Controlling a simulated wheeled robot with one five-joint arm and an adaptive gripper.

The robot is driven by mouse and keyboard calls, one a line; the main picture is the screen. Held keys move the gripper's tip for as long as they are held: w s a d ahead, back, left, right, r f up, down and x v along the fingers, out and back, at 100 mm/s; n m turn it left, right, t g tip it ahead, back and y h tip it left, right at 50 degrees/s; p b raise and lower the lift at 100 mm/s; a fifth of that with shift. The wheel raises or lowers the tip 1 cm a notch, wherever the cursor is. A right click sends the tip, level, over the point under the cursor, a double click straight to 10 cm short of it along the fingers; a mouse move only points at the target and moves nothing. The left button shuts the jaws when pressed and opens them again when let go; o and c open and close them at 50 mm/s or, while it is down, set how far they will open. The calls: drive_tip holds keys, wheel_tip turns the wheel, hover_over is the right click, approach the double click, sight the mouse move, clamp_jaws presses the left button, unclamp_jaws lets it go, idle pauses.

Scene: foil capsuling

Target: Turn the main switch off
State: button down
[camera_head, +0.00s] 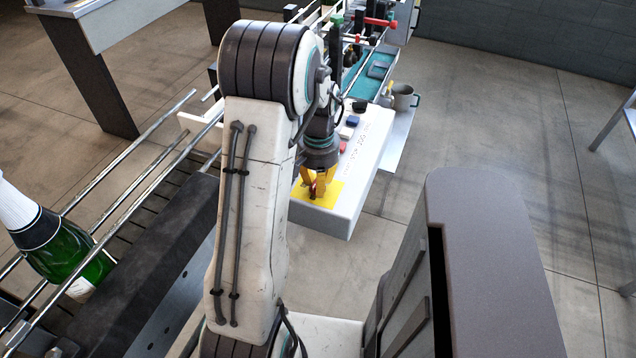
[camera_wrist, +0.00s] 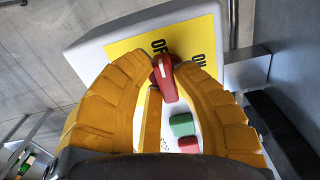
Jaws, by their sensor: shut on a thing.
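The main switch is a red knob (camera_wrist: 166,82) with a white pointer line, on a yellow plate (camera_wrist: 185,38) marked OFF and ON. The white line points towards the OFF lettering in the wrist view. My gripper (camera_wrist: 164,68) has its yellow fingers shut on the knob, one on each side. In the head view my gripper (camera_head: 315,184) reaches down onto the yellow plate (camera_head: 330,194) at the near end of the white control box. The knob (camera_head: 313,191) is partly hidden there by the fingers.
A green button (camera_wrist: 182,125) and a red button (camera_wrist: 188,145) sit close to the switch on the control box (camera_head: 350,195). Floor right of the box is clear.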

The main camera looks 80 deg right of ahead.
idle(0.4)
drive_tip(key=c, duration=1)
unclamp_jaws()
wheel_tip(320, 180, up, 12)
idle(0.8)
